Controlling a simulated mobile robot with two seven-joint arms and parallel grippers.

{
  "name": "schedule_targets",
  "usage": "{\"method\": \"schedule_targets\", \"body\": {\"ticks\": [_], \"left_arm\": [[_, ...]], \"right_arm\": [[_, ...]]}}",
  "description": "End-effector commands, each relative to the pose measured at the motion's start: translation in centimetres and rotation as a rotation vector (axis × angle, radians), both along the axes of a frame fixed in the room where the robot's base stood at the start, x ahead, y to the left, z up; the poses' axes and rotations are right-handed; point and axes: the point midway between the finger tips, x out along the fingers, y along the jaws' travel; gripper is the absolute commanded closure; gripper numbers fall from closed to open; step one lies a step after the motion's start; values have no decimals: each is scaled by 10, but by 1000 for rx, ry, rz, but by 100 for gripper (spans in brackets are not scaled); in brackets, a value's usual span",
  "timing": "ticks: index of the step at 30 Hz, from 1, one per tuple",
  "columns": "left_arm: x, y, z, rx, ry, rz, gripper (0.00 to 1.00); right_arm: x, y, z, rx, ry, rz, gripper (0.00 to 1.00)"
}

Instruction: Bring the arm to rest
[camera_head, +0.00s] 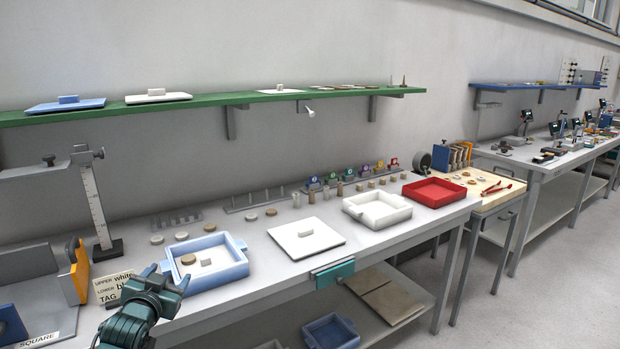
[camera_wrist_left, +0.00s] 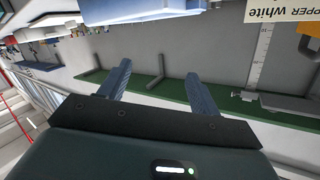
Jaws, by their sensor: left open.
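My left gripper (camera_head: 172,282) is at the lower left in the head view, in front of the near left corner of the blue tray (camera_head: 218,278). In the left wrist view its two fingers (camera_wrist_left: 160,88) stand apart with nothing between them. That view looks past the fingers to the wall and the green shelf, with the picture upside down. The blue tray shows at its top edge (camera_wrist_left: 140,10). My right gripper is in neither view.
A sign (camera_head: 112,288) stands just left of my gripper. A white lid (camera_head: 306,242), a white tray (camera_head: 376,218) and a red tray (camera_head: 434,196) lie along the table to the right. A green shelf (camera_head: 220,100) runs above. A height gauge (camera_head: 95,205) stands at the left.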

Motion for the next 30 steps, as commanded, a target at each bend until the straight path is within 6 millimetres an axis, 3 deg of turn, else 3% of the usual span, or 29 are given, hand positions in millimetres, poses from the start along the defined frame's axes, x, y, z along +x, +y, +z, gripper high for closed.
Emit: {"method": "schedule_targets", "body": {"ticks": [1, 5, 8, 13, 18, 21, 24, 30], "left_arm": [[-15, -12, -21, -6, 28, -18, 37], [-60, -43, -74, -31, 104, -68, 37], [-109, -73, -115, -65, 173, -110, 37], [-213, -123, -170, -149, 306, -174, 37], [-302, -157, -190, -235, 412, -203, 37], [-335, -169, -193, -271, 452, -208, 37], [-352, -175, -192, -292, 473, -210, 37], [-359, -177, -192, -299, 481, -210, 37]], "right_arm": [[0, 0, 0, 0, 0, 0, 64], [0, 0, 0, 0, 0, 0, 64], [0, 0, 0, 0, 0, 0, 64], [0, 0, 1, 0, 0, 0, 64], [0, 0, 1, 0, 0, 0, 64], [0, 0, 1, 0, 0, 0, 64], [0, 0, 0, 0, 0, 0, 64], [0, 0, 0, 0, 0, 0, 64]]}}
